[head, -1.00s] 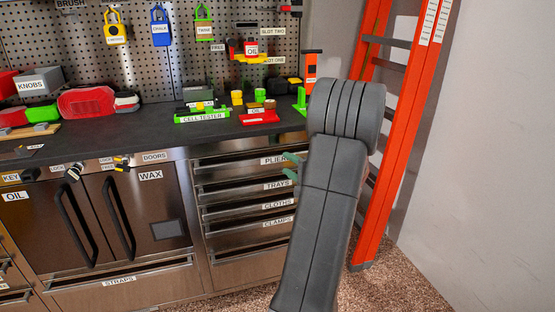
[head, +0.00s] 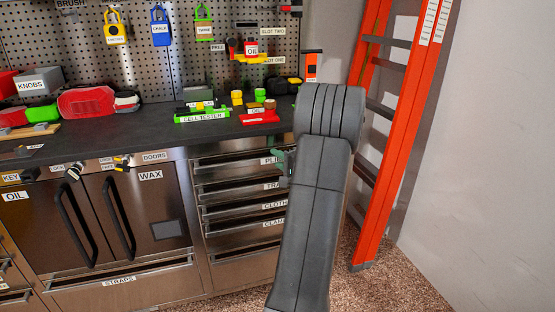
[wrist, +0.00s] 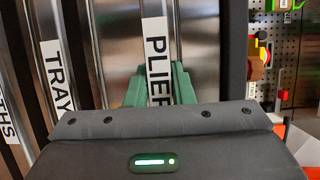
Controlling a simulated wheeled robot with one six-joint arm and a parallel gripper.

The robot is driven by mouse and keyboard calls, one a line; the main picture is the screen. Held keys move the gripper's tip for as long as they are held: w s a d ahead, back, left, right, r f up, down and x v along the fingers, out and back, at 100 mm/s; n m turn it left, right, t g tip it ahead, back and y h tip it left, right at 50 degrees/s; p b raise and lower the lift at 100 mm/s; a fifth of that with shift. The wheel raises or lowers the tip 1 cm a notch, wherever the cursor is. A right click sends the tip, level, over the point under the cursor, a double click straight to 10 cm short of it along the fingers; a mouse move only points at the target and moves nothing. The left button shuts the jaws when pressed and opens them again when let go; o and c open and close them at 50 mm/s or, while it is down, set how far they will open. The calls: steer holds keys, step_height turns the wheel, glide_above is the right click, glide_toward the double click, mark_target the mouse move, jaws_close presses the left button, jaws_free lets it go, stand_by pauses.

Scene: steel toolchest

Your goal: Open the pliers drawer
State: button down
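The pliers drawer (head: 225,174) is the top drawer of the stack right of the doors, and it looks shut, its front in line with the drawers below. Its label is partly hidden by my arm in the head view. In the wrist view the PLIERS label (wrist: 157,60) stands upright in the picture beside a bright metal bar. My gripper (head: 282,166) is at the right part of this drawer front. In the wrist view its two green fingers (wrist: 157,78) are apart, one on each side of the label. Whether they touch the handle I cannot tell.
The trays drawer (head: 225,187) lies just below, with cloths and clamps drawers under it. The worktop (head: 150,127) above holds a cell tester (head: 203,117) and other items. An orange ladder (head: 395,140) stands to the right against the wall.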

steer(key=shift+s+d+f+b, duration=0.15)
steer(key=shift+s+d+b, duration=0.05)
steer(key=shift+s+b, duration=0.2)
steer(key=s+d+b, duration=0.4)
steer(key=s, duration=1)
steer(key=s+d+b, duration=0.5)
steer(key=s, duration=1)
steer(key=shift+d, duration=0.15)
steer(key=c, duration=1.2)
jaws_free()
steer(key=shift+c, duration=0.2)
steer(key=p+v, duration=0.2)
steer(key=v, duration=1.2)
steer(key=shift+p, duration=0.3)
steer(key=shift+w, duration=0.1)
steer(key=b+x, duration=0.2)
steer(key=x, duration=1.1)
steer(key=shift+w+a, duration=0.3)
steer(key=shift+a, duration=0.05)
